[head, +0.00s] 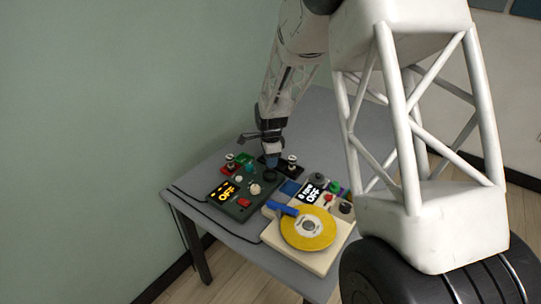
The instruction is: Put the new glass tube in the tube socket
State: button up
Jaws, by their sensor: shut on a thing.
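My gripper (271,146) points down over the back of the table, shut on a small bluish piece, the glass tube (272,161), which is seen small and mostly covered by the fingers. The tube looks upright. A dark round part (270,175), which looks like the tube socket, shows just below it at the back right of the dark green device (237,208). I cannot tell whether tube and socket touch. A teal round part (250,168) stands to the left of the tube.
The grey table (225,237) stands by a green wall. A cream device (313,259) with a yellow disc (308,228) and a blue arm (282,209) sits at front right. Red (229,168) and dark (291,170) holders with metal tops flank my gripper. Both displays read OFF.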

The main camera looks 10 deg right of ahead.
jog(key=shift+f, duration=2)
jog(key=shift+f, duration=0.55)
jog(key=o, duration=1.1)
jog(key=shift+c, duration=0.2)
jog(key=shift+r, duration=0.2)
jog(key=shift+r, duration=3.3)
